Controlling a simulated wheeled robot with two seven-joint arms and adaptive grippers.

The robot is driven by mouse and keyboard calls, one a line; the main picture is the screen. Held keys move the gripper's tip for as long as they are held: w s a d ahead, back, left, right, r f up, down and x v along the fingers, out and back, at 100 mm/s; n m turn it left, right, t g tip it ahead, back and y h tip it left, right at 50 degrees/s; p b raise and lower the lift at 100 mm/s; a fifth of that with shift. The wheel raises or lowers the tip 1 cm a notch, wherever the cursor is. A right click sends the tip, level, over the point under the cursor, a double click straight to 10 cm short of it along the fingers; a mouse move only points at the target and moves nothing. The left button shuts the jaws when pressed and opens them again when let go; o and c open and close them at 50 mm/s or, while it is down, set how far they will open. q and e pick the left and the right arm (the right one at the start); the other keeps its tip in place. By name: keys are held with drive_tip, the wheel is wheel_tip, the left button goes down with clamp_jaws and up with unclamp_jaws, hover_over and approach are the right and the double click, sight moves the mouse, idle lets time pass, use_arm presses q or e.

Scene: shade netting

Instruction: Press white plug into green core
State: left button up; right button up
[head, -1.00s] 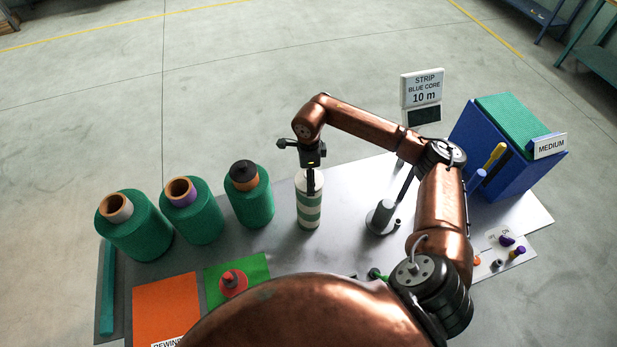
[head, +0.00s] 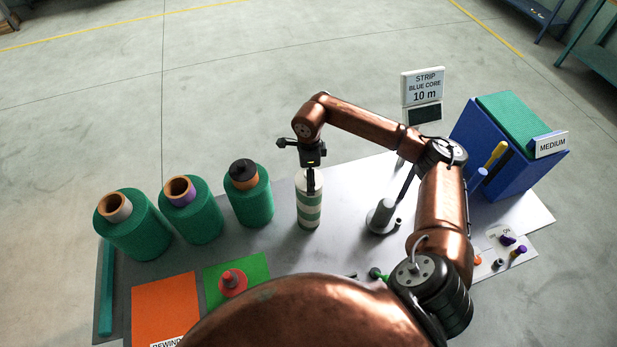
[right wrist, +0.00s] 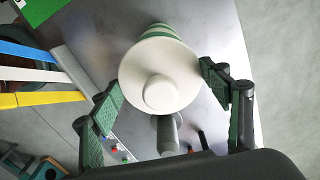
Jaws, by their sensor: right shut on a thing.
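The green core (head: 309,213), banded green and white, stands upright on the table in the middle of the head view. The white plug (right wrist: 160,80) is a pale round disc with a raised knob in the right wrist view, at the core's top end, with green bands (right wrist: 160,30) beyond it. My right gripper (head: 311,187) points down over the core. In the right wrist view its two fingers (right wrist: 162,88) close on opposite sides of the white plug. Whether the plug is seated cannot be told. My left gripper is not in view.
Three green rolls (head: 133,229) stand to the left. A red plug (head: 232,281) lies on a green mat, beside an orange mat (head: 165,305). A grey post (head: 381,217) stands to the right of the core. A blue bin (head: 500,155) stands at the far right, with small loose parts nearer.

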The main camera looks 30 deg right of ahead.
idle(0.4)
drive_tip(key=o, duration=1.1)
drive_tip(key=shift+o, duration=0.2)
drive_tip(key=shift+o, duration=1.2)
drive_tip(key=shift+r, duration=0.1)
drive_tip(key=shift+r+p, duration=1.55)
drive_tip(key=shift+r, duration=1.9)
